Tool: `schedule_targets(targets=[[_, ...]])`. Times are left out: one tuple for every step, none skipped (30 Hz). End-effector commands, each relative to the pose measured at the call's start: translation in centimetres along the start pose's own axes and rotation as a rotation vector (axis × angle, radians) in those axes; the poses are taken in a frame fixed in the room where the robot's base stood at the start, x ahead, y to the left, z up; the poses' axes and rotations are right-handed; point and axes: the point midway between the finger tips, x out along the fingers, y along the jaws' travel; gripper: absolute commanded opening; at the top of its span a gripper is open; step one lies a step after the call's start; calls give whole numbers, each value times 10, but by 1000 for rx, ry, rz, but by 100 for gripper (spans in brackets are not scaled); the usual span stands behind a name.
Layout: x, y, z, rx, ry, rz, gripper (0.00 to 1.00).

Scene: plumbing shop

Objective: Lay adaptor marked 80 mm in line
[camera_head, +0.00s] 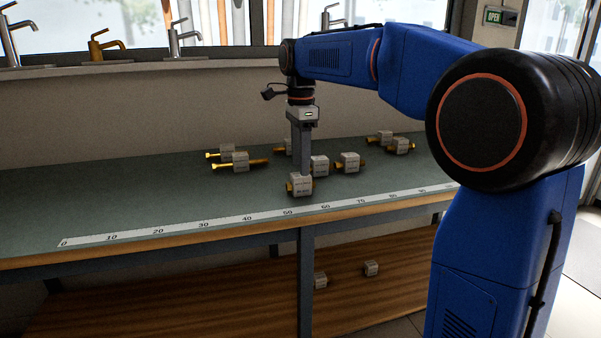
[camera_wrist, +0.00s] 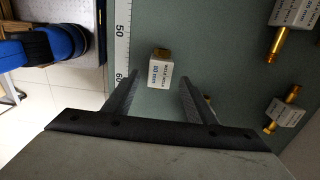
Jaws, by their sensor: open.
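My gripper (camera_head: 302,172) points down over the bench; in the wrist view its two fingers (camera_wrist: 163,92) stand apart. One short adaptor, a grey-white block with a brass end (camera_head: 299,187), sits near the ruler just below the fingertips; it shows in the wrist view (camera_wrist: 160,74) ahead of and between the fingers. Its label seems to read male/male, and its size is too small to read for sure. I cannot tell whether a finger touches it. Another adaptor (camera_head: 319,165) stands just behind, and one with brass ends (camera_head: 347,162) is to the right.
A white ruler strip (camera_head: 180,228) runs along the bench's front edge. Long brass adaptors (camera_head: 240,164) lie at the back left; others (camera_head: 400,147) lie at the back right. Two blocks (camera_head: 371,268) rest on the lower wooden shelf. The left part of the bench (camera_head: 110,205) is clear.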

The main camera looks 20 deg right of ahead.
Motion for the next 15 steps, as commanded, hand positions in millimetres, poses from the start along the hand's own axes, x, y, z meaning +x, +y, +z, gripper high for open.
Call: schedule_targets(targets=[[-11,-1,0,0,0,-2,51],[-16,-1,0,0,0,-3,51],[-24,-1,0,0,0,-2,51],[-30,-1,0,0,0,-2,51],[-35,-1,0,0,0,-2,51],[-41,-1,0,0,0,-1,51],[-46,-1,0,0,0,-2,51],[-50,-1,0,0,0,0,51],[-56,-1,0,0,0,-1,51],[-59,-1,0,0,0,-1,51],[-62,-1,0,0,0,0,51],[-66,0,0,0,0,1,51],[-68,0,0,0,0,0,51],[-70,0,0,0,0,0,51],[-72,0,0,0,0,0,51]])
